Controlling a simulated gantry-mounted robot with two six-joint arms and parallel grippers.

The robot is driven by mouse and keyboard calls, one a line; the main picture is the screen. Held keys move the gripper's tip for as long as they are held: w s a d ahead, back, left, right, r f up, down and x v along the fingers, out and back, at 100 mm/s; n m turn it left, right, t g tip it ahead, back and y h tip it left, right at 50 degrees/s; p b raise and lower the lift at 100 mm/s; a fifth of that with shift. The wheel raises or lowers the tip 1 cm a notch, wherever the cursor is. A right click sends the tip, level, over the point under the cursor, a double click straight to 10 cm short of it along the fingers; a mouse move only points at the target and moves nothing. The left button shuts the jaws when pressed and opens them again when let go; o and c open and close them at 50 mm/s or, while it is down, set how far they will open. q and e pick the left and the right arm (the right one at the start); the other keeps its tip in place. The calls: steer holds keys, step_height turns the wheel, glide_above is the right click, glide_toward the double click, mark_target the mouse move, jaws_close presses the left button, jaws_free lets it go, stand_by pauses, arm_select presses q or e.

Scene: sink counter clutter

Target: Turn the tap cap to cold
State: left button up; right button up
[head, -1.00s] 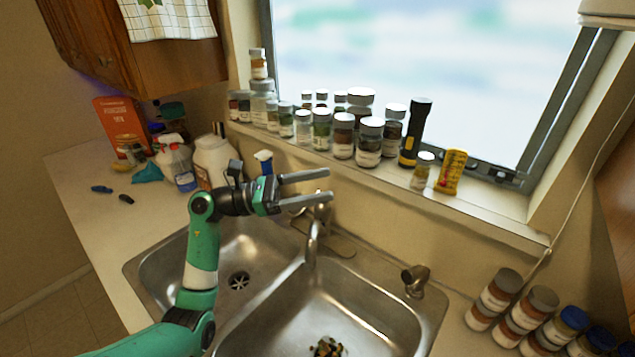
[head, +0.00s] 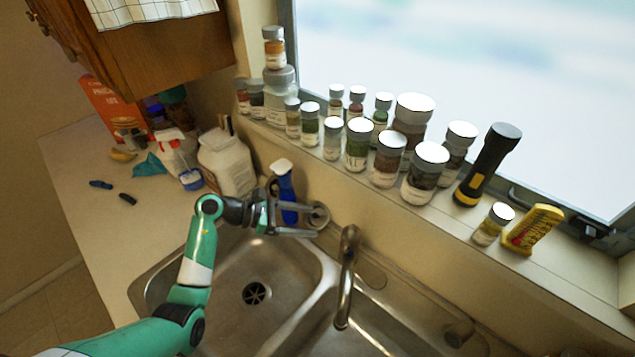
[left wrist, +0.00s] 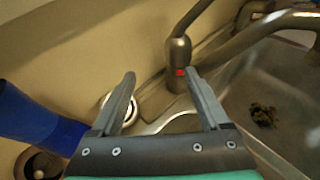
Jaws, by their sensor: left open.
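The metal tap shows in the head view as a curved spout (head: 347,270) over the divider of the double sink. In the left wrist view, its upright cap (left wrist: 179,58) carries a red mark and has a thin lever rising to the upper right. My left gripper (head: 320,223) is open and points right, behind the left basin and left of the spout. In the left wrist view my left gripper (left wrist: 160,76) has the cap just beyond its right fingertip. Contact cannot be told. A round metal fitting (left wrist: 128,112) lies partly behind the left finger. My right gripper is not in view.
A blue spray bottle (head: 287,192) stands close behind my left gripper, near a large white jug (head: 226,163). Jars and a black flashlight (head: 487,165) line the window sill above. The left basin (head: 255,265) is open and empty around its drain.

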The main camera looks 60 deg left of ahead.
mark_target(343, 235)
arm_select(q)
steer(key=shift+h, duration=0.3)
steer(key=d+x, duration=0.1)
steer(key=x, duration=0.3)
steer(key=s+x, duration=0.1)
steer(key=x, duration=0.3)
steer(key=d+b+x, duration=0.1)
steer(key=x, duration=0.4)
steer(key=shift+s+d+r, duration=0.1)
steer(key=shift+s+d, duration=0.1)
steer(key=shift+d, duration=0.1)
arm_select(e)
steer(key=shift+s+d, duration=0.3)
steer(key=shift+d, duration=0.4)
arm_select(q)
steer(key=shift+c, duration=0.3)
